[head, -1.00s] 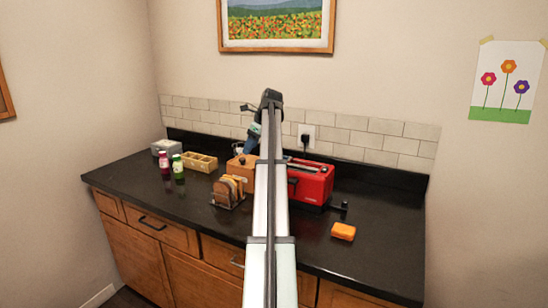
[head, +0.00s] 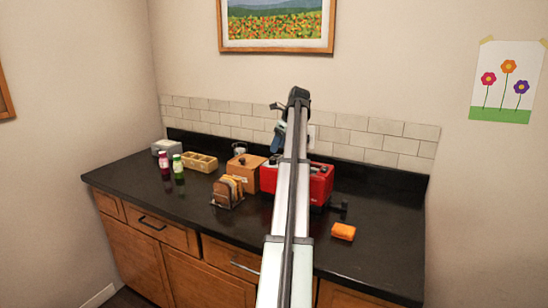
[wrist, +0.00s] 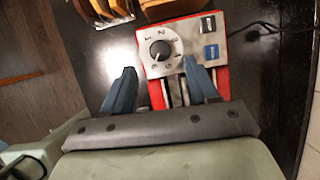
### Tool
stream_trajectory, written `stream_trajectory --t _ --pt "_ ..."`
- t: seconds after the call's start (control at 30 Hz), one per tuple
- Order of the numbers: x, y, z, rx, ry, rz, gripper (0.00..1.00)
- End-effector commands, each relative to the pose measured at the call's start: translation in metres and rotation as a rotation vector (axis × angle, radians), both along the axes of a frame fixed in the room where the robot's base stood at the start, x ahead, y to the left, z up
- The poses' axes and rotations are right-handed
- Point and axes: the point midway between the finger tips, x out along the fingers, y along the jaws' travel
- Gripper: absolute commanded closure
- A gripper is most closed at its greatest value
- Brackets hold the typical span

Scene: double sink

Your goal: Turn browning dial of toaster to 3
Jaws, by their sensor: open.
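The red toaster (head: 322,180) stands on the dark counter, partly hidden behind my arm in the head view. In the wrist view, its pale control panel (wrist: 211,71) carries a round dark browning dial (wrist: 160,50) ringed by numbers. The dial has a light pointer mark, but I cannot tell surely which number it meets. My gripper (wrist: 159,68) is open and empty, its blue fingers apart on either side below the dial. The fingers appear clear of the dial. In the head view, my gripper (head: 277,140) is above the toaster's left side.
Two buttons (wrist: 210,38) sit right of the dial. A bread rack (head: 228,192) and wooden box (head: 245,172) stand left of the toaster. An orange sponge (head: 343,231) lies at the front right. Bottles (head: 178,172) are farther left; the counter's right end is clear.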

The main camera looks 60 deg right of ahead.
Motion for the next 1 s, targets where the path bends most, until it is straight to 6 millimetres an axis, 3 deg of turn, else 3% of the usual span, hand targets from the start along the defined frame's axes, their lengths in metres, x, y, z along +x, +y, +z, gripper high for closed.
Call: stream_trajectory --t 0.2,0.4,0.83,1.0 --pt "0.014 0.000 -0.033 0.001 0.001 0.001 0.41" --pt "0.022 -0.001 -0.051 0.000 0.000 0.001 0.41" --pt "0.024 -0.001 -0.058 0.000 0.000 0.001 0.41" --pt "0.024 -0.001 -0.058 0.000 0.000 0.001 0.56"
